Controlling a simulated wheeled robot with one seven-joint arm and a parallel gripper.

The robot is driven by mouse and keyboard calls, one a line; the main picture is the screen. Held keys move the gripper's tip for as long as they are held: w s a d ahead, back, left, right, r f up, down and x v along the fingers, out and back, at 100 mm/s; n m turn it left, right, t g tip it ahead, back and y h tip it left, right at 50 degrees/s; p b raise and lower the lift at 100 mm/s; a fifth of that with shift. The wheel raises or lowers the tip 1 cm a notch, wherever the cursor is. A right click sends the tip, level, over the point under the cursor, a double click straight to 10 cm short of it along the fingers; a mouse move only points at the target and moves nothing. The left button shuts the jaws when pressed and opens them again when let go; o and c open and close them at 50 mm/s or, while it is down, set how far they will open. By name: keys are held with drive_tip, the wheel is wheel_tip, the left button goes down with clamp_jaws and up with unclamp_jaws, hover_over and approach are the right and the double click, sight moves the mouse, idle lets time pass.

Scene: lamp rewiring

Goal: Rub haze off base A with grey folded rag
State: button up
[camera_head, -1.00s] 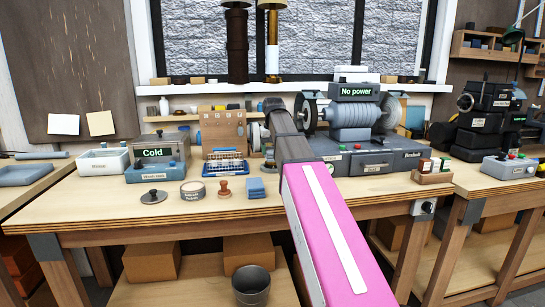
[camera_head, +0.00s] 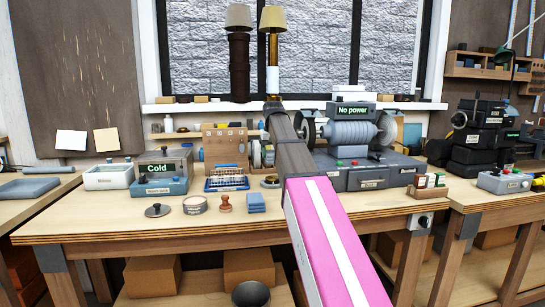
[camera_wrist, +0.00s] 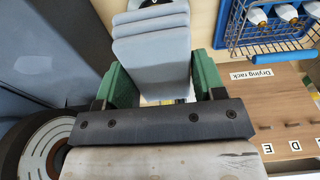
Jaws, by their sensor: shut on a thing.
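The grey folded rag (camera_wrist: 152,62), a blue-grey layered pad, is between the green fingers of my gripper (camera_wrist: 158,82) in the wrist view. The gripper is shut on it. A round dark piece with a white label (camera_wrist: 150,3), apparently base A, is cut off at the top edge, just beyond the rag. The label's letter looks like an upside-down A. In the head view a small round piece (camera_head: 270,181) on the bench, beside my arm, may be the same one. My gripper is hidden behind my arm there. I cannot tell whether the rag touches the base, and no haze can be made out.
The blue wire rack (camera_head: 226,183) and wooden drying rack (camera_wrist: 225,95) stand close by. A blue stack (camera_head: 256,203), a stamp (camera_head: 225,204), a tin (camera_head: 195,205) and a dark lid (camera_head: 157,211) lie near the bench front. The grey machine (camera_head: 365,172) stands right.

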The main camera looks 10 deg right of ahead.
drive_tip(key=s+r, duration=0.5)
drive_tip(key=s, duration=0.1)
idle(0.8)
idle(0.4)
